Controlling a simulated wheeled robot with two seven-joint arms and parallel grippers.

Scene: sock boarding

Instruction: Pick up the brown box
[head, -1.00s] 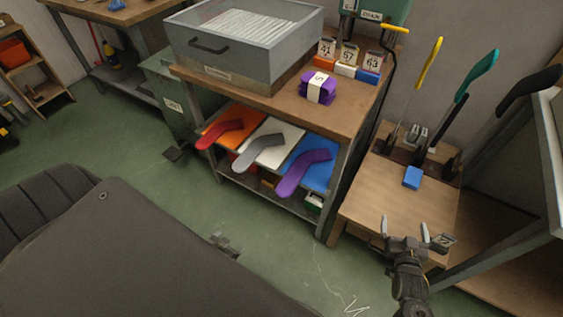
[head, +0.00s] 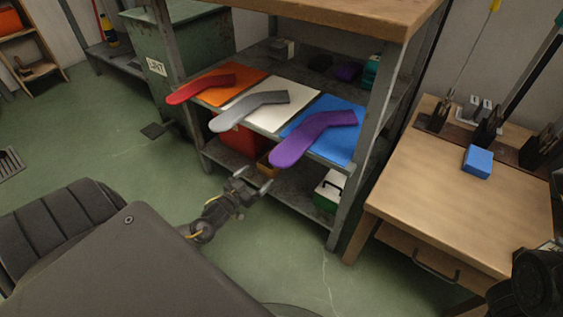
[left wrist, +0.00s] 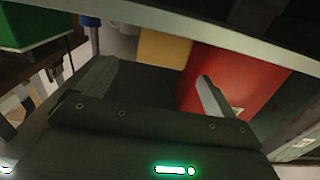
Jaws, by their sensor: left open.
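The brown box (head: 266,165) is small and tan. It sits on the lower shelf of the workbench, between a red box and a green-and-white box, partly hidden by the shelf above and the purple sock's toe. In the left wrist view the brown box (left wrist: 165,49) shows at the top middle, beyond the fingers. My left gripper (head: 253,183) is open and empty, just in front of the lower shelf and short of the box. Its two fingers also show in the left wrist view (left wrist: 154,86). My right gripper is not in view; only a dark arm part shows at the bottom right.
The red box (head: 240,142) and green-and-white box (head: 328,192) flank the brown box. Above, red, grey and purple socks lie on orange, white and blue boards on the middle shelf (head: 325,160). A metal leg (head: 344,205) stands at the right. The floor in front is clear.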

